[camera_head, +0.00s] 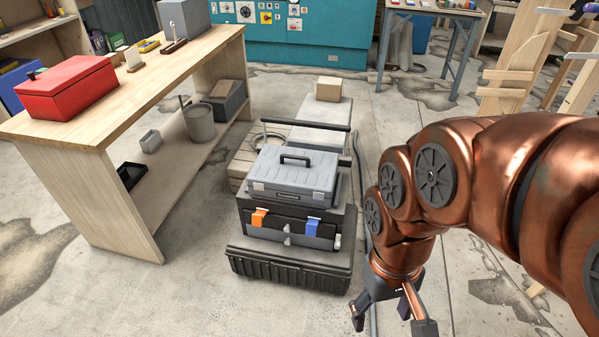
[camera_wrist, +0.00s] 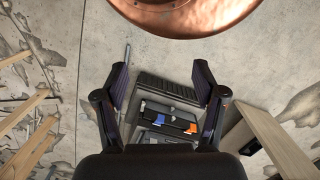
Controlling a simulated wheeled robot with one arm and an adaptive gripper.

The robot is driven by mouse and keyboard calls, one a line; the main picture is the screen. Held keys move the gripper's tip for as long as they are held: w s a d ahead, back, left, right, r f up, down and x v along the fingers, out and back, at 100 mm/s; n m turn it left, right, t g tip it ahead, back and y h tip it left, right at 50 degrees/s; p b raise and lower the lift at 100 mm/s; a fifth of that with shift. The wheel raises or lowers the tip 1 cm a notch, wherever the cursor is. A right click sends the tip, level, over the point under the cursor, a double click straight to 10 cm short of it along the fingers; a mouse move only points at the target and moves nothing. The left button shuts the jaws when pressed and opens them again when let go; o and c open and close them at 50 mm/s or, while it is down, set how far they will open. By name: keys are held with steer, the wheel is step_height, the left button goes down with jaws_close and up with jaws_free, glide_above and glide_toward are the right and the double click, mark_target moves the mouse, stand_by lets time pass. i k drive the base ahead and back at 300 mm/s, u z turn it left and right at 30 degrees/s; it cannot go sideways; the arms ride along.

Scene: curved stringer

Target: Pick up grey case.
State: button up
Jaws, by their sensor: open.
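The grey case (camera_head: 294,172) is a light grey box with a black handle on its lid. It sits on top of a dark tool chest (camera_head: 331,221) with orange and blue latches. The chest rests on a black ribbed base (camera_head: 290,270) on the floor. My gripper (camera_head: 393,322) is open and empty, to the right of the stack and toward the front in the head view. In the wrist view, my gripper's fingers (camera_wrist: 161,80) are spread, with the tool chest (camera_wrist: 168,115) showing between and beyond them. The grey case is mostly hidden behind the gripper body there.
A wooden workbench (camera_head: 150,85) stands at the left with a red box (camera_head: 67,88) on it and a bucket (camera_head: 199,122) on its lower shelf. A cardboard box (camera_head: 328,88) lies behind the stack. Wooden frames stand at the far right. Floor in front is clear.

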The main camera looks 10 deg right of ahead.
mark_target(282, 174)
steer(key=z, duration=0.05)
steer(key=k, duration=0.45)
steer(key=u, duration=1.2)
steer(key=i, duration=2.15)
steer(key=z, duration=0.8)
steer(key=i, duration=0.55)
steer(key=z, duration=0.55)
